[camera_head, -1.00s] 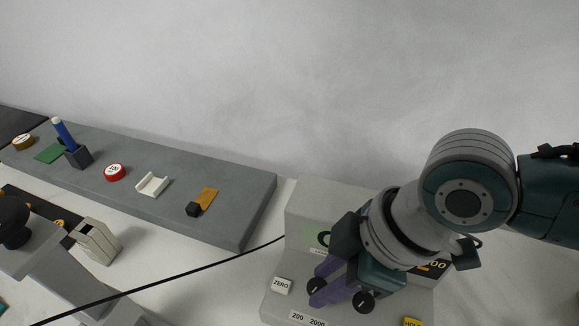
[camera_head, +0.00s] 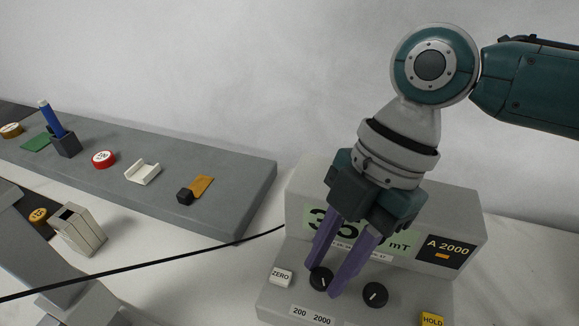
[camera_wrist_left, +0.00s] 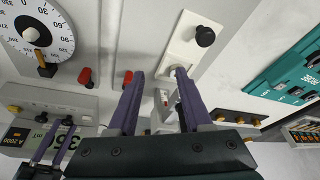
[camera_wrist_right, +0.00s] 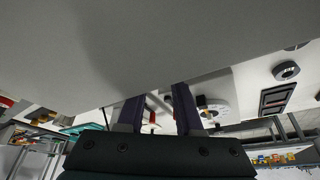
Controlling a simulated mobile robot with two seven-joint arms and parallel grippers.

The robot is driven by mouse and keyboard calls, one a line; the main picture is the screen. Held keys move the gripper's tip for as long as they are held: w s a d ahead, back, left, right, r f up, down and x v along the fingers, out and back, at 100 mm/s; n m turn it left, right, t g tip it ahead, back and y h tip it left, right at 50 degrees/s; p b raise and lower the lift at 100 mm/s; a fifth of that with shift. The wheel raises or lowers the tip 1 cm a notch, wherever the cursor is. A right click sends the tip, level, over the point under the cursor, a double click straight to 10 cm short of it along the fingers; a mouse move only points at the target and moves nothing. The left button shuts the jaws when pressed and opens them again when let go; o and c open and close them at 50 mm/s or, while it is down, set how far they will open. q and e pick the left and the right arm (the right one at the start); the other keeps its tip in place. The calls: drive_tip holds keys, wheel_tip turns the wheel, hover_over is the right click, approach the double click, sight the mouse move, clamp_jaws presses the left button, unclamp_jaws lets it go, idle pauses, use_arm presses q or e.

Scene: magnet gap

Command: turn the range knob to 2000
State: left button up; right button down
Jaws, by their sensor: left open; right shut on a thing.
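The range knob (camera_head: 321,281) is a round black knob with a white pointer mark, on the sloped front of the grey meter (camera_head: 300,208). The label "200 2000" (camera_head: 310,316) is just below it. My right gripper (camera_head: 321,277) reaches down from above and is shut on the range knob, one purple finger on each side. The white mark looks near upright; its exact setting is hard to tell. A dark panel (camera_head: 446,250) reads "A 2000"; the green display (camera_head: 318,218) is partly hidden by the gripper. My left gripper (camera_wrist_left: 153,103) is open and empty in the left wrist view.
A second black knob (camera_head: 375,294) stands close right of the range knob. A ZERO button (camera_head: 281,276) is to its left and a yellow HOLD button (camera_head: 432,320) at right. A black cable (camera_head: 150,264) runs to the meter. A grey shelf (camera_head: 225,190) carries small items.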

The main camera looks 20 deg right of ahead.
use_arm(q)
drive_tip(key=shift+f+b, duration=0.3)
drive_tip(key=shift+f, duration=0.15)
use_arm(e)
drive_tip(key=shift+n, duration=0.5)
use_arm(q)
drive_tip(key=shift+a, duration=0.1)
use_arm(e)
drive_tip(key=c, duration=0.6)
unclamp_jaws()
